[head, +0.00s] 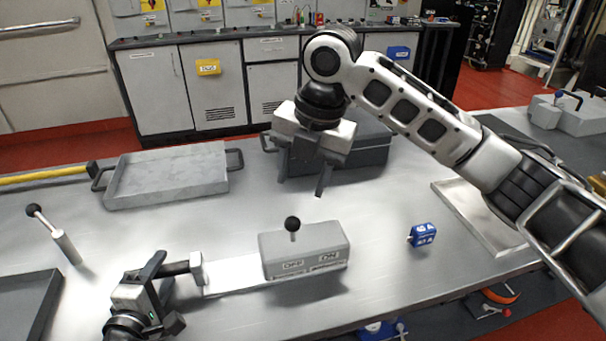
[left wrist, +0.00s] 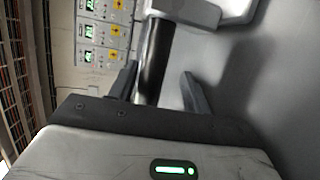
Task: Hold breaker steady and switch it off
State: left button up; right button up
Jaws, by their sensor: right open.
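The breaker (head: 305,250) is a grey box on a white base plate (head: 230,279), with OFF and ON labels on its front. Its lever with a black ball knob (head: 292,224) stands roughly upright, above the OFF label. A black bar handle (head: 176,268) sticks out left from a white post on the plate; it also shows in the left wrist view (left wrist: 155,60). My left gripper (head: 160,285) is at this handle, its fingers (left wrist: 160,88) on either side of the bar, with a gap at the right finger. My right gripper (head: 303,180) is open and empty, above and behind the breaker.
A grey tray (head: 165,175) and a dark case (head: 355,155) stand at the back. A small blue box (head: 423,235) and a shallow metal tray (head: 470,215) are to the right. A ball-topped lever (head: 62,240) stands at the left. The table between breaker and blue box is clear.

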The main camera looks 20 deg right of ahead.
pick_arm(q)
jog(key=shift+r, duration=0.25)
